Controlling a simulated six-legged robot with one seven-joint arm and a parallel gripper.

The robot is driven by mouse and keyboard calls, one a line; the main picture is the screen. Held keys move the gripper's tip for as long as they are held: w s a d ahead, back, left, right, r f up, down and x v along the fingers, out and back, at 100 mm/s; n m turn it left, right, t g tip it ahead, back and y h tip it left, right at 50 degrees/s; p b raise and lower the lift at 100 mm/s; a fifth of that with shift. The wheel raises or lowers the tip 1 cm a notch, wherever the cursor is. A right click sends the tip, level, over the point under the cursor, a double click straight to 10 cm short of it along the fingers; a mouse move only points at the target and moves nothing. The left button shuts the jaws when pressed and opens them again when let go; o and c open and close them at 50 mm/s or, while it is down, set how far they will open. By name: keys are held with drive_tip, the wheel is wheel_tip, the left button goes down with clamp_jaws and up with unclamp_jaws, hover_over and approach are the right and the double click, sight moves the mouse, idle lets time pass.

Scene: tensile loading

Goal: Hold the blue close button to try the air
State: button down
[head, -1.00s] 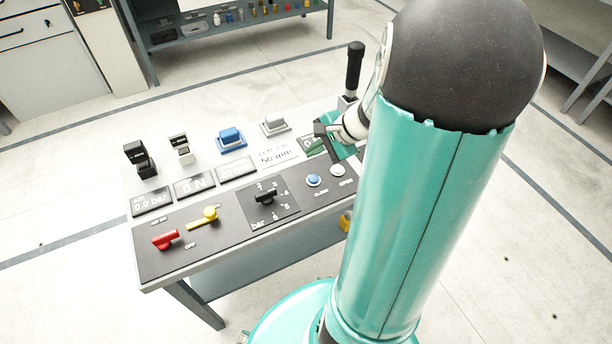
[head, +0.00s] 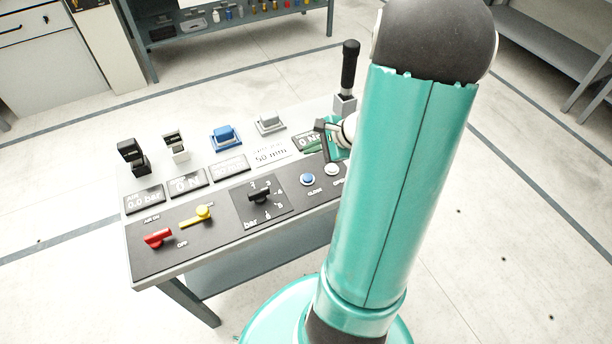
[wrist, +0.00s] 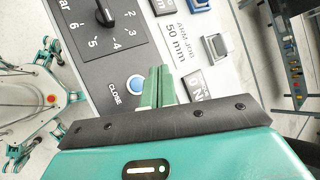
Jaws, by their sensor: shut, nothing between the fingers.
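The blue close button (head: 307,179) sits on the dark front panel, above its CLOSE label. It also shows in the wrist view (wrist: 136,84), just left of my fingers. My gripper (head: 313,149) is above the right part of the console, farther back than the blue button. Its green fingers (wrist: 160,72) are together with nothing between them. In the wrist view a gap shows beside the button, and no contact with it is visible. The height of the fingertips above the panel is hard to tell.
A white open button (head: 332,169) is right of the blue one. A black pressure knob (head: 260,195), yellow lever (head: 202,215) and red lever (head: 158,238) are to the left. The air display (head: 144,199) reads 0.0 bar. A tall black-handled lever (head: 349,70) stands at the back right.

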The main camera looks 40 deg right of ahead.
sight(311, 178)
drive_tip(key=shift+f, duration=4.45)
drive_tip(key=shift+f, duration=0.4)
drive_tip(key=shift+f, duration=0.5)
idle(0.6)
drive_tip(key=shift+r, duration=0.95)
drive_tip(key=shift+r, duration=2.5)
